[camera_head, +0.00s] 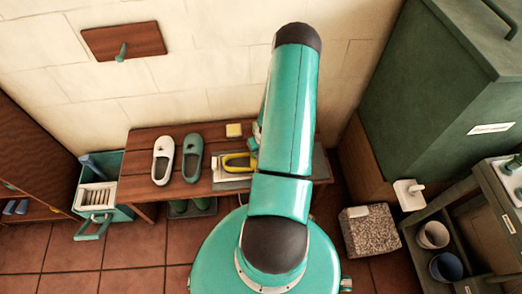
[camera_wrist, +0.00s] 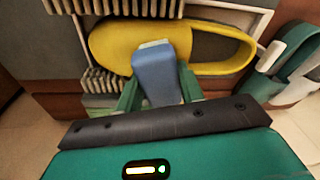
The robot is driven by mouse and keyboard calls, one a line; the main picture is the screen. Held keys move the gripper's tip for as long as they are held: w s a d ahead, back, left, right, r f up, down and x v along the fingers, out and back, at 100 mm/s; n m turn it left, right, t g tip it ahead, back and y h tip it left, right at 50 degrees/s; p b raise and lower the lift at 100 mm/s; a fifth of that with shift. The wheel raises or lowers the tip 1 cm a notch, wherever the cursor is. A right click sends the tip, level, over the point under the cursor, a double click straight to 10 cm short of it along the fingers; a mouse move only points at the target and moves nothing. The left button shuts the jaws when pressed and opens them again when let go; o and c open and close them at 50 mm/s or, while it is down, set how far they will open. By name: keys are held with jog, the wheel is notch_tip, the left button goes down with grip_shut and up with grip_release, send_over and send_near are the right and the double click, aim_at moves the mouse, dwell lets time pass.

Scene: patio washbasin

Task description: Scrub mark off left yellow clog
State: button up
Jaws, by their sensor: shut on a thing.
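A yellow clog (camera_head: 236,162) lies on a grey tray (camera_head: 224,185) on the wooden bench, partly hidden behind my arm. In the wrist view the yellow clog (camera_wrist: 215,50) lies sideways across the picture with its opening to the right. My gripper (camera_wrist: 158,88) has its green fingers on both sides of a blue block with a pale end (camera_wrist: 157,75) and is shut on it. The pale end overlaps the clog's near side in the picture; I cannot tell if it touches. No mark can be made out on the clog. My gripper is hidden in the head view.
A white clog (camera_head: 163,160) and a grey-green clog (camera_head: 192,158) stand left of the tray. A small yellow block (camera_head: 234,130) lies behind it. Ribbed pale racks (camera_wrist: 100,80) border the clog. A teal bin (camera_head: 108,190) is left of the bench; a green cabinet (camera_head: 430,100) stands right.

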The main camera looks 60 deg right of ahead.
jog(key=shift+w+a+f, duration=0.1)
jog(key=shift+w+a, duration=0.6)
jog(key=shift+w, duration=0.1)
jog(key=shift+s+d, duration=1)
jog(key=shift+s, duration=0.15)
jog(key=shift+w+a, duration=1)
jog(key=shift+w, duration=0.15)
jog(key=shift+s+d, duration=1)
jog(key=shift+s, duration=0.15)
jog(key=shift+w+a+f, duration=0.1)
jog(key=shift+w+a, duration=0.95)
jog(key=shift+w, duration=0.1)
jog(key=shift+s+d, duration=1)
jog(key=shift+s, duration=0.15)
jog(key=shift+w+a, duration=1)
jog(key=shift+w, duration=0.15)
jog(key=shift+r, duration=2.5)
